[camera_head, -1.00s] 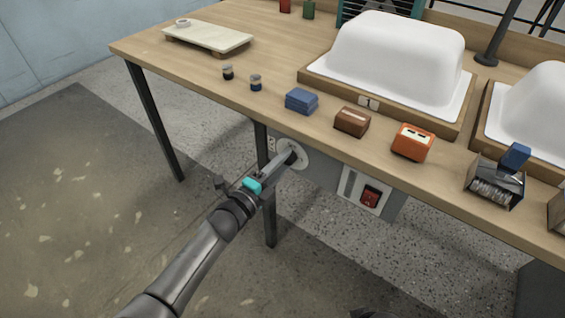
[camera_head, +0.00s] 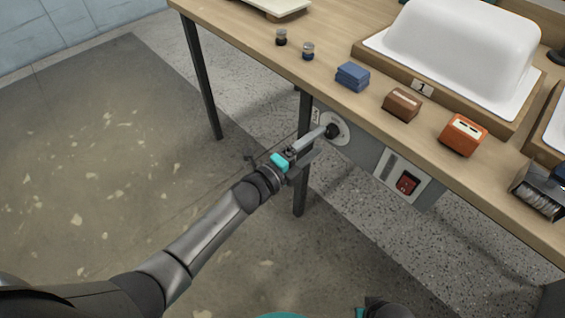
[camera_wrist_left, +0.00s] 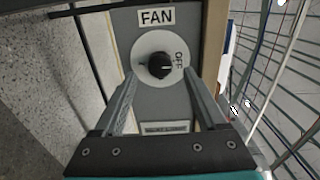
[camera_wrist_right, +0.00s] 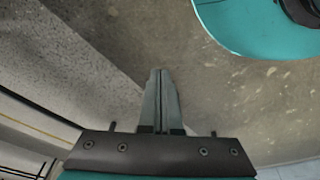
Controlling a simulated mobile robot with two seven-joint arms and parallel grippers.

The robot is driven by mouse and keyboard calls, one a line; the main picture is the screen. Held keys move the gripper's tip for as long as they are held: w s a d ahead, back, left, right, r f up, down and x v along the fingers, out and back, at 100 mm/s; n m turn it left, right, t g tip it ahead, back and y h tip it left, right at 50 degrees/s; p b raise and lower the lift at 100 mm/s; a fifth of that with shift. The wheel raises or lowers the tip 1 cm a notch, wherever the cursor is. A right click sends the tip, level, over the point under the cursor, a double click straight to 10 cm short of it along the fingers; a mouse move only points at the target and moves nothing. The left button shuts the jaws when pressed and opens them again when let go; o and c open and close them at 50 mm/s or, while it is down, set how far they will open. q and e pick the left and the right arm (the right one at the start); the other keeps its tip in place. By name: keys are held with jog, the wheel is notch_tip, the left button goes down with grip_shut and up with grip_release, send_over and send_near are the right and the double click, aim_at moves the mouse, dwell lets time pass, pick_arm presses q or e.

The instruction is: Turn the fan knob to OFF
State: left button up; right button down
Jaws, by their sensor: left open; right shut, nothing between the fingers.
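The fan knob (camera_wrist_left: 159,65) is black and round, on a pale dial (camera_wrist_left: 145,47) under a FAN label (camera_wrist_left: 157,17). In the head view the knob (camera_head: 332,131) is on the grey panel below the table's front edge. My left gripper (camera_head: 322,134) is open at the knob; its fingers (camera_wrist_left: 160,75) lie either side of it, and I cannot tell whether they touch. My right gripper (camera_wrist_right: 161,75) is shut and empty, above the floor.
A red rocker switch (camera_head: 407,183) is on the same panel, to the right. The wooden table (camera_head: 330,85) above holds blue blocks (camera_head: 352,76), a brown box (camera_head: 402,104), an orange box (camera_head: 463,135) and a white tub shell (camera_head: 465,45). A table leg (camera_head: 302,170) stands close by the left gripper.

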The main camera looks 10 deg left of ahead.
pick_arm(q)
jog(key=p+v, duration=0.2)
jog(key=v, duration=1)
jog(key=shift+p, duration=0.4)
pick_arm(e)
jog(key=s+d+f, duration=0.3)
jog(key=f, duration=0.2)
jog(key=shift+s, duration=0.1)
